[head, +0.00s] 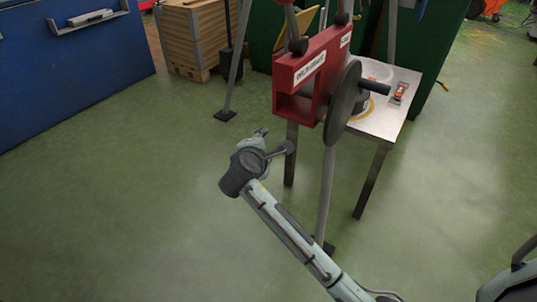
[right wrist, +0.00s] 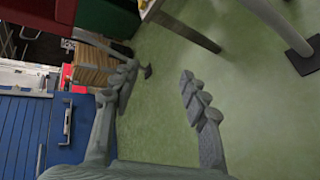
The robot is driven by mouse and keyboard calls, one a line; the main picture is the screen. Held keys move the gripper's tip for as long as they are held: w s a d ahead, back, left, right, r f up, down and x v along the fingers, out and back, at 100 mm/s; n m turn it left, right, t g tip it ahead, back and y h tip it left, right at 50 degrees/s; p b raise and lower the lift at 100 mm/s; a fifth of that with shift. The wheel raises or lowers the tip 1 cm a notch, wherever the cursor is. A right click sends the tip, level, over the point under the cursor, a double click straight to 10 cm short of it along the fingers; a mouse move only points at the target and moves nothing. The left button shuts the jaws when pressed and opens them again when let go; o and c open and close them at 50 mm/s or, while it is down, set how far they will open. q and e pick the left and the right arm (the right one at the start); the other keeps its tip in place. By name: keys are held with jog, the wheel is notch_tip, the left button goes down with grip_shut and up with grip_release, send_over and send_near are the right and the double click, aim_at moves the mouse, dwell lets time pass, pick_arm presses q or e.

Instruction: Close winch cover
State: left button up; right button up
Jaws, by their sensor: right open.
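The winch (head: 312,72) is a red box housing on a stand in the head view, with white labels, a dark round disc (head: 343,104) and a black handle on its right side. The housing's lower front shows an open recess. A yellow panel (head: 298,28) tilts behind it; I cannot tell whether this is the cover. My right gripper (head: 276,141) is below and left of the housing, apart from it. In the right wrist view its fingers (right wrist: 158,76) are spread with nothing between them. My left gripper is not in view.
A metal table (head: 385,125) with an orange-and-white item (head: 400,92) stands behind the winch. The stand's slanted legs (head: 327,190) reach the floor. A blue cabinet (head: 70,75) and wooden stack (head: 195,35) are at left. The green floor (head: 110,220) at left is clear.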

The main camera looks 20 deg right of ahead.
jog(key=f, duration=0.1)
jog(key=s+f, duration=0.1)
jog(key=f+y, duration=0.1)
jog(key=shift+s+m, duration=0.25)
jog(key=shift+m, duration=0.15)
